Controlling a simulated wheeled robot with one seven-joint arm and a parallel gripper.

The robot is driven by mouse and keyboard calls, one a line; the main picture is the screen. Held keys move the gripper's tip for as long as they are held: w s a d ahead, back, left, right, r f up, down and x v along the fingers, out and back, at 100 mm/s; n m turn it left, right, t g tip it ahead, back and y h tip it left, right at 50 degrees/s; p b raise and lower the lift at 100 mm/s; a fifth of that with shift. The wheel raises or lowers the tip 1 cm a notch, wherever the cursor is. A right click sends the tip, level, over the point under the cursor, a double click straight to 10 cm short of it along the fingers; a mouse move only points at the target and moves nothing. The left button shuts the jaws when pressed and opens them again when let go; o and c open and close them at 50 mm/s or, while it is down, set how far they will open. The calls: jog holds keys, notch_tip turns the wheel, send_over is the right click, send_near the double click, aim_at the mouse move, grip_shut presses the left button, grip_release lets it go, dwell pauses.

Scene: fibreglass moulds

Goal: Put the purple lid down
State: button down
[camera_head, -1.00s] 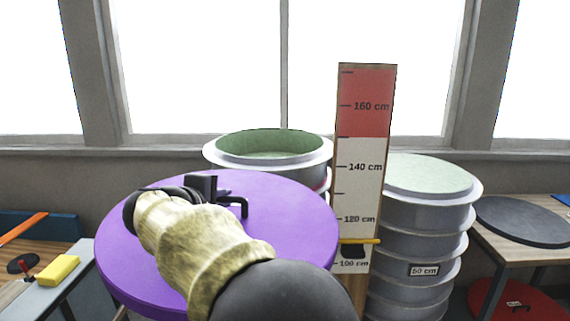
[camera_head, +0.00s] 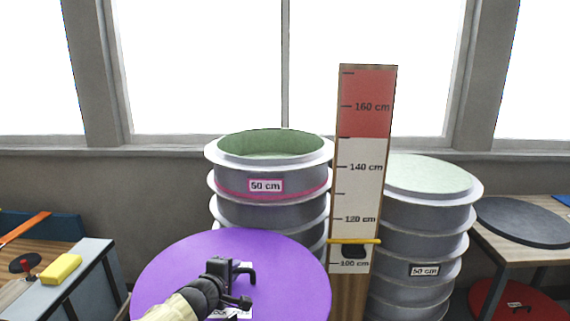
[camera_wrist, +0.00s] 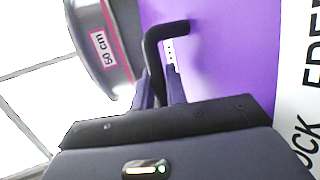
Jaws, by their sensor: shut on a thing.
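The purple lid (camera_head: 180,265) is a large round disc with a black bar handle, low in the middle of the head view, in front of the left stack of moulds. My gripper (camera_head: 240,285) is shut on the lid's handle (camera_head: 248,272). In the wrist view the black handle (camera_wrist: 165,32) runs between the fingers (camera_wrist: 160,88), with the purple lid face (camera_wrist: 225,55) beside it. What lies under the lid is hidden in the head view.
A left stack of grey moulds (camera_head: 265,185), marked 50 cm, has an open green top. A height board (camera_head: 364,190) stands between it and the right stack (camera_head: 425,215). A left bench (camera_head: 85,270) holds a yellow block (camera_head: 60,268); a right table holds a dark disc (camera_head: 525,221).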

jog(key=s+d+f+m+h, duration=0.1)
jog(key=d+f, duration=0.5)
jog(key=f, duration=0.5)
jog(key=s+d+f, duration=0.1)
jog(key=d+f, duration=0.6)
jog(key=f, duration=0.3)
jog(key=d+f, duration=0.3)
jog(key=d, duration=0.5)
jog(key=s+d+r, duration=0.2)
jog(key=d+r, duration=0.4)
jog(key=d, duration=0.1)
jog(key=shift+d+r+n+y, duration=0.25)
jog(key=shift+r+n+y, duration=0.15)
jog(key=shift+f, duration=0.1)
